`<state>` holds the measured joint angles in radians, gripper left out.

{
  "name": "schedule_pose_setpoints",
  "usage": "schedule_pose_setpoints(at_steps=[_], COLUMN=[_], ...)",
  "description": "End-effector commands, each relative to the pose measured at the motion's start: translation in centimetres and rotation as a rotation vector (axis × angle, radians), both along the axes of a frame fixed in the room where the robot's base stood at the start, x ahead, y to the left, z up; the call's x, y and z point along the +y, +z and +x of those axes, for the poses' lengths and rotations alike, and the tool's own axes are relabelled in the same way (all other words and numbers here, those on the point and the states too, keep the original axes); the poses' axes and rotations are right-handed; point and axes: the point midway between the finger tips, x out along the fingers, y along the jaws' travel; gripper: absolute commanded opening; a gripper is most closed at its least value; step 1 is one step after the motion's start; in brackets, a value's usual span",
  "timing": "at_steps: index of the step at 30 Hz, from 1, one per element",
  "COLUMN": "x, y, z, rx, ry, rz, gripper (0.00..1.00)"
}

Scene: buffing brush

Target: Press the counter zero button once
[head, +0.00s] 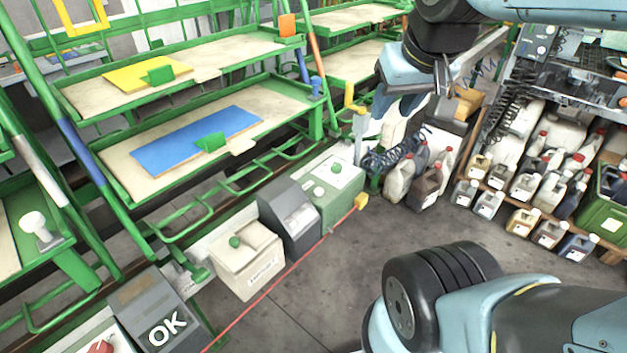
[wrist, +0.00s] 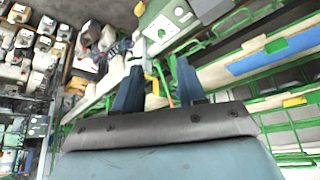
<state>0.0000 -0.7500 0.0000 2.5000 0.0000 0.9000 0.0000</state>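A cream box (head: 243,262) with a green button (head: 235,241) on top stands low at centre in the head view. Its front label is too small to read surely. A grey sloped unit (head: 289,218) stands beside it, then a green box (head: 342,205) whose pale top carries a green button (head: 336,168) and round parts. I cannot tell which button is the counter zero. My gripper (head: 383,104) hangs above and right of the green box, apart from it. In the wrist view my gripper (wrist: 158,68) has its two fingers apart and empty; the green box (wrist: 150,12) shows beyond them.
Green racks hold a blue panel (head: 195,138) and a yellow panel (head: 145,75) behind the boxes. A yellow post (head: 352,98) stands near my gripper. Jugs (head: 530,180) fill shelves at right. A grey OK unit (head: 155,318) is at lower left. Floor (head: 330,270) in front is clear.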

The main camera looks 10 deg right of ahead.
Motion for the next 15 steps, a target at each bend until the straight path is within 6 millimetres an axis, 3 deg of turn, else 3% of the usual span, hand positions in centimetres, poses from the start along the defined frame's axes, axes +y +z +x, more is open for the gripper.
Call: schedule_pose_setpoints(at_steps=[12, 15], x=[0.0, 0.0], y=[0.0, 0.0], z=[0.0, 0.0], rx=[0.0, 0.0], ry=[0.0, 0.0], rz=[0.0, 0.0], gripper=[0.0, 0.0])
